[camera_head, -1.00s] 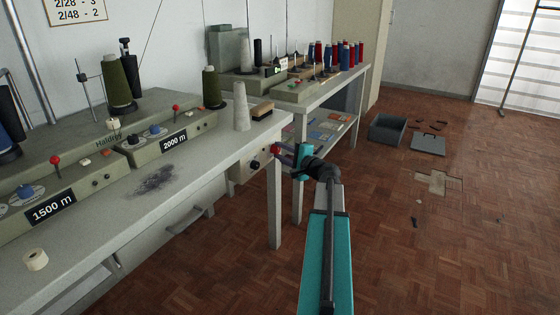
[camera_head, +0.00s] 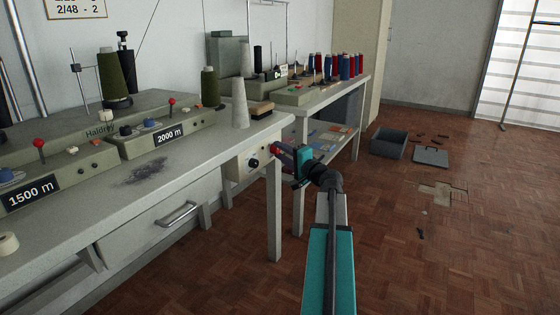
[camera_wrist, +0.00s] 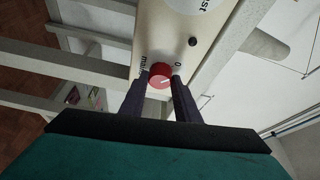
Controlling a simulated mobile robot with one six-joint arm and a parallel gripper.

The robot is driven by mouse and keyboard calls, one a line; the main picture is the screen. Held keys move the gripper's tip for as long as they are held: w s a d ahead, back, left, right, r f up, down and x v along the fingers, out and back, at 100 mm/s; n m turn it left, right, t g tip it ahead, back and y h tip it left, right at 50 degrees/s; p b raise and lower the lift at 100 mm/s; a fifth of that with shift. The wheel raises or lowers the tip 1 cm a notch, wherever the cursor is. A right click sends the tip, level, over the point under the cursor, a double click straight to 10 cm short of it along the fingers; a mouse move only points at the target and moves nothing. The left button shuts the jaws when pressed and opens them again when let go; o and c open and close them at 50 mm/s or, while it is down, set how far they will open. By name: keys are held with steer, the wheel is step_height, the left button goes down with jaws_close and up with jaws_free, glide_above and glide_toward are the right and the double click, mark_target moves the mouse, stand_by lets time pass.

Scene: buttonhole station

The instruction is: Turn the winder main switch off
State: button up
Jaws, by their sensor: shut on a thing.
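The winder main switch is a red round knob (camera_wrist: 159,76) with a white pointer line, on a cream panel (camera_wrist: 170,35) marked "main" on one side and "0" on the other. In the wrist view the pointer line slants toward the "0" side. My gripper (camera_wrist: 160,84) is shut on the knob, one dark finger on each side. In the head view my gripper (camera_head: 277,151) reaches the panel (camera_head: 245,166) at the table's right end. The fingers mostly hide the knob there.
The winder table (camera_head: 90,215) carries the machine, an olive cone (camera_head: 208,88) and a pale cone (camera_head: 240,103). A second table (camera_head: 325,92) with red and blue spools stands behind. A grey crate (camera_head: 388,142) is on the floor.

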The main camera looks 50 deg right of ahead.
steer(key=shift+n+b, duration=0.4)
steer(key=shift+b, duration=0.05)
steer(key=o, duration=1)
steer(key=shift+o, duration=0.2)
steer(key=s+a+p, duration=0.2)
steer(key=s+p, duration=0.2)
steer(key=s, duration=0.9)
steer(key=shift+s+f, duration=0.3)
steer(key=shift+f, duration=0.1)
